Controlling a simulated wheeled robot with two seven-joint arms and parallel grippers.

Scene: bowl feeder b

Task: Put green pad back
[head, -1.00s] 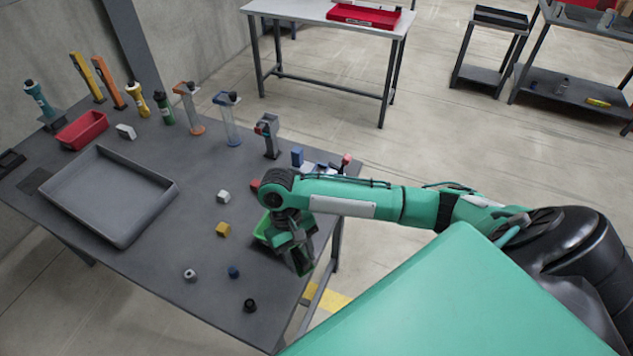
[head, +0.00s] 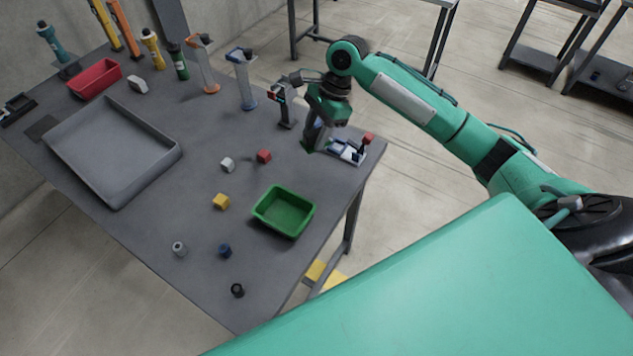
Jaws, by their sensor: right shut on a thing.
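My right gripper (head: 312,143) points down at the right end of the grey table, in the head view. It is shut on a small dark green piece, the green pad (head: 308,149), of which only a little shows under the fingers. The pad is right by the tabletop; I cannot tell whether it touches it. My left gripper is not in view.
A green bin (head: 284,212) stands empty near the table's front edge. Red (head: 264,156), white (head: 228,164) and yellow (head: 220,202) blocks lie left of it. A grey tray (head: 112,152) is at the left. Several upright dispensers, including a blue one (head: 245,80), line the back.

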